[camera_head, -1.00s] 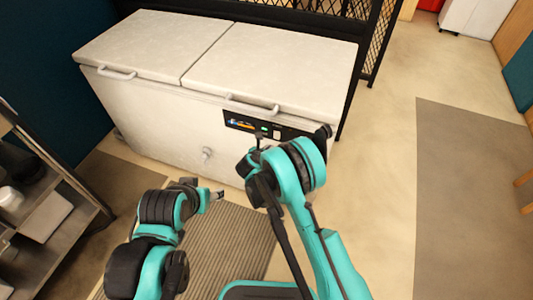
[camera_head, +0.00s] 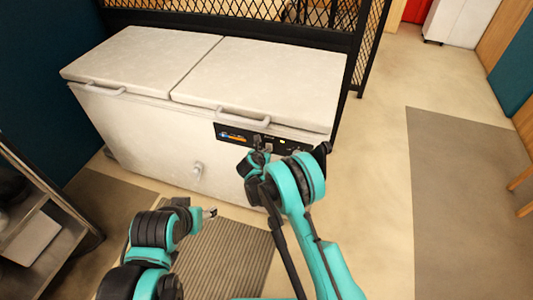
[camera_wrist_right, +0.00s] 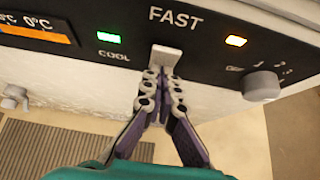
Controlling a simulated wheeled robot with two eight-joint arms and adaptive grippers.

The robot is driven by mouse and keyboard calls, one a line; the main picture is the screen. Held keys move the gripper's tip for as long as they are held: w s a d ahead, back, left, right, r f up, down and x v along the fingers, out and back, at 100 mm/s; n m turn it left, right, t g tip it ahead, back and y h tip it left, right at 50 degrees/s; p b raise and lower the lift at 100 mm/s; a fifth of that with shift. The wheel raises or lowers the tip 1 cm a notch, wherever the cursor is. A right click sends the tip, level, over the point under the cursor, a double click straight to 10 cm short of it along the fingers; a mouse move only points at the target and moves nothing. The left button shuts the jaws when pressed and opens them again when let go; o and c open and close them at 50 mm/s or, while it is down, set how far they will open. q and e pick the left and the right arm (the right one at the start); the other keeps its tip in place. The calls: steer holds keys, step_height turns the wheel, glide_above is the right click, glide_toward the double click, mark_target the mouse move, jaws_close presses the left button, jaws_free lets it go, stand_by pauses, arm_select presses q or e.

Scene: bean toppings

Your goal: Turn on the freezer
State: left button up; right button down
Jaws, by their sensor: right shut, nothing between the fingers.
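The white chest freezer (camera_head: 150,125) stands against the black mesh partition, both lids shut. Its black control panel (camera_head: 229,133) is on the front at the right. In the right wrist view the panel shows a pale switch (camera_wrist_right: 165,58) under the word FAST, a lit green light (camera_wrist_right: 109,38) above COOL and a lit orange light (camera_wrist_right: 236,41). My right gripper (camera_wrist_right: 163,76) is shut and empty, its fingertips at the switch's lower end; I cannot tell whether they touch. My left gripper (camera_head: 211,212) is low in front of the freezer, its jaws too small to read.
A grey knob (camera_wrist_right: 262,86) sits right of the switch, and an orange display (camera_wrist_right: 38,26) is at the left. A metal shelf (camera_head: 50,235) stands at the left, a striped mat (camera_head: 225,255) lies in front.

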steer(key=shift+r, duration=0.1)
arm_select(q)
steer(key=shift+r+p, duration=0.3)
arm_select(e)
steer(key=shift+r, duration=0.75)
